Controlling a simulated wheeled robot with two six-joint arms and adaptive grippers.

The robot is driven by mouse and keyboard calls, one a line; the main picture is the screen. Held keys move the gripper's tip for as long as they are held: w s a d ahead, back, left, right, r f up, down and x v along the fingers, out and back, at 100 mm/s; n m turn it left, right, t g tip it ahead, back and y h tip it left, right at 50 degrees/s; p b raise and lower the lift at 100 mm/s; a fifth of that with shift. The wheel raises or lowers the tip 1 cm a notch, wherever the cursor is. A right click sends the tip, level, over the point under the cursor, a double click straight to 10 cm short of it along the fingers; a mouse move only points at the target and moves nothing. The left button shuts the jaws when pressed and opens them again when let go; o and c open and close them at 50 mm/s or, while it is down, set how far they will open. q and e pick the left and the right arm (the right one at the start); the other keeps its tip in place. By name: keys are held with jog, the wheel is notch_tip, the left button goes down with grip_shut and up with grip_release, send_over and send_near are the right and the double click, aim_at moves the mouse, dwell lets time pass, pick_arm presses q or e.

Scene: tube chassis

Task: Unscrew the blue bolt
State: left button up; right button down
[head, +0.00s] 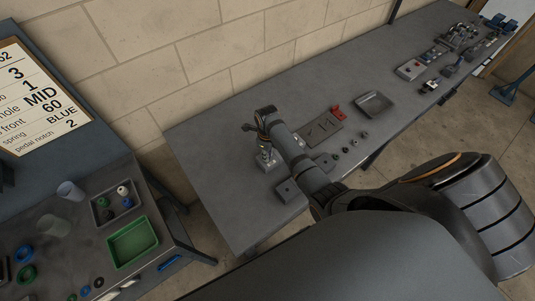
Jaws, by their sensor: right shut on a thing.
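My right gripper (265,138) reaches in from the right over the grey bench and points down at a small metal fixture (267,160). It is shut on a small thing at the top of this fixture. The fingers hide most of that thing, and I cannot make out its colour or whether it is the blue bolt. The fixture stands upright on the bench near the left end. No blue bolt shows clearly. My left gripper is not in view.
The grey bench (215,145) runs along a block wall. A dark plate (319,130), a red part (338,112), an empty grey tray (374,103) and a grey block (288,191) lie near my right arm. A green tray (132,243) is on the left table.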

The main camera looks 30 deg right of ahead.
jog(key=n, duration=0.4)
jog(key=shift+n, duration=0.7)
jog(key=shift+f, duration=0.1)
jog(key=n, duration=0.3)
jog(key=shift+s, duration=0.1)
jog(key=shift+n, duration=1.1)
jog(key=n, duration=0.2)
jog(key=shift+n, duration=1.5)
